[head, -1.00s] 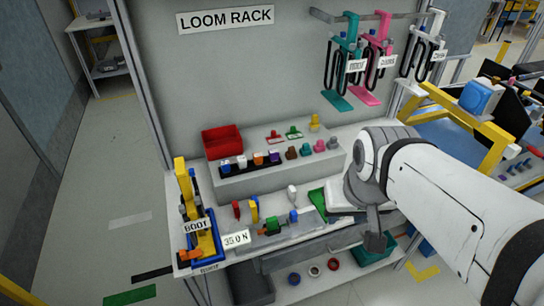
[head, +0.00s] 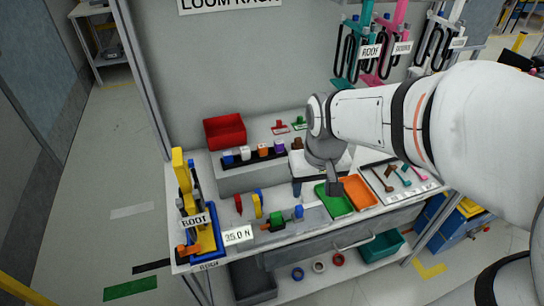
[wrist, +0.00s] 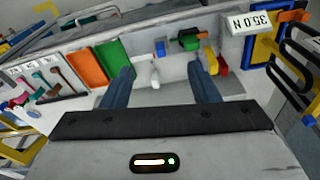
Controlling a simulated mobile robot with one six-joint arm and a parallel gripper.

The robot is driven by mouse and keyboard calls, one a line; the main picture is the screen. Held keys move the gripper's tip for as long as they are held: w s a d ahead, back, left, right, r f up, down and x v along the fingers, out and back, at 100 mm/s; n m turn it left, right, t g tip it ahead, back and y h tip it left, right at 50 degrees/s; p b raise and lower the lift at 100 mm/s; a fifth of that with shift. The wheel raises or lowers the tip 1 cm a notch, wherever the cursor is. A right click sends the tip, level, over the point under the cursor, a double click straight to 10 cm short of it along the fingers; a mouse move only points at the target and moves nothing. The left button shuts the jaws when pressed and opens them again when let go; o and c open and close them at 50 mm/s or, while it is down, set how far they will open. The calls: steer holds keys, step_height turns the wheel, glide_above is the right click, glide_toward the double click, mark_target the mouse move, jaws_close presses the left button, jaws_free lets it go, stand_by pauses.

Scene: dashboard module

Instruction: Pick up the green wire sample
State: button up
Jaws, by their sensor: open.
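A tray at the right of the worktop in the head view holds several wire samples with coloured ends. One has a teal-green end (head: 402,178), between a brown one (head: 379,181) and a pink one. They also show small at the left of the wrist view, teal-green end included (wrist: 42,75). My gripper (wrist: 160,72) is open and empty, its two blue fingers wide apart. It is above the worktop, to the left of the sample tray in the head view. A small white upright part (wrist: 154,76) appears between the fingers. My arm covers part of the shelf.
A green tray (head: 335,204) and an orange tray (head: 358,193) lie beside the sample tray. A fixture with a green block (head: 276,223), a red bin (head: 224,131) and a yellow-and-blue press (head: 205,240) stand to the left. Looms hang above.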

steer(key=n+g+b, duration=0.2)
glide_above(276, 214)
steer(key=f, duration=1)
steer(key=shift+d+f, duration=0.1)
steer(key=shift+d, duration=0.15)
steer(key=f, duration=0.8)
steer(key=shift+a, duration=0.25)
steer(key=shift+s, duration=0.1)
steer(key=shift+c, duration=0.5)
steer(key=c, duration=1.1)
